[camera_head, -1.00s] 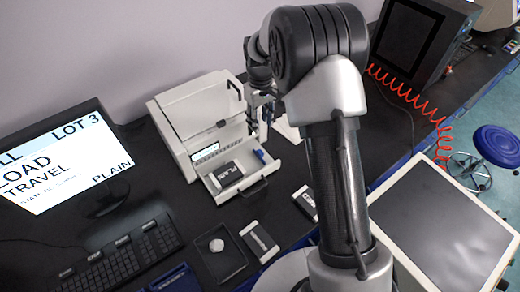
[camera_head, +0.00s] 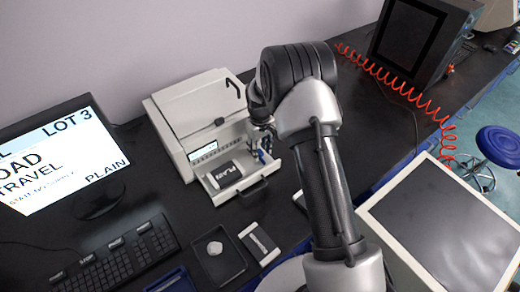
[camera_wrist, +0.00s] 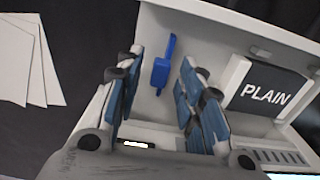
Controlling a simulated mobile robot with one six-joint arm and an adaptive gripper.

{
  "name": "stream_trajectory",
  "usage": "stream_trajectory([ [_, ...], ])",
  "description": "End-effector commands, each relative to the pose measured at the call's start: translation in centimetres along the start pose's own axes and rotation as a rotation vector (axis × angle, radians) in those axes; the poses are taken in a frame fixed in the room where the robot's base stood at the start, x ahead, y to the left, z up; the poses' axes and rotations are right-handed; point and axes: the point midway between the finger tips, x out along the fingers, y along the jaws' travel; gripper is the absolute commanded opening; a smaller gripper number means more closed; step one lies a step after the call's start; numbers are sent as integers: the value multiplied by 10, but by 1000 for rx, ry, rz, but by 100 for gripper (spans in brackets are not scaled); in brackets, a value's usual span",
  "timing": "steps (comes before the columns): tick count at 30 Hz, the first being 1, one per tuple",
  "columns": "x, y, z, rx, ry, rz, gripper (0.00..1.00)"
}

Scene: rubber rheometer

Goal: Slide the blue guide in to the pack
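The blue guide (camera_wrist: 161,70) is a small block on a thin bar in the white drawer (camera_head: 238,191) of the machine. In the head view it is mostly hidden by my gripper. The dark pack (camera_head: 226,175) marked PLAIN lies at the left of the drawer, apart from the guide; it also shows at the right of the wrist view (camera_wrist: 268,94). My gripper (camera_head: 262,155) is over the drawer's right part. In the wrist view my gripper (camera_wrist: 155,88) is open, its blue-padded fingers on either side of the guide's line. Contact with the guide cannot be told.
The machine body (camera_head: 198,112) stands behind the drawer, and the drawer walls rise close around my fingers. White sheets (camera_wrist: 28,62) lie beside it. A black tray (camera_head: 218,262) with a pale lump and a white-framed plate (camera_head: 259,243) lie in front. A monitor (camera_head: 62,160) stands left.

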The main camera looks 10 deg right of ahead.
Motion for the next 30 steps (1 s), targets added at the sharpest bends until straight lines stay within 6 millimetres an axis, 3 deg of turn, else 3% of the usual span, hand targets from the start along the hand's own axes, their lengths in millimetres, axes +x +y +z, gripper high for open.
stream_trajectory([
  [6,0,0,0,0,0,0,34],
  [21,-1,0,0,0,0,0,0],
  [30,-1,0,0,0,0,0,0],
])
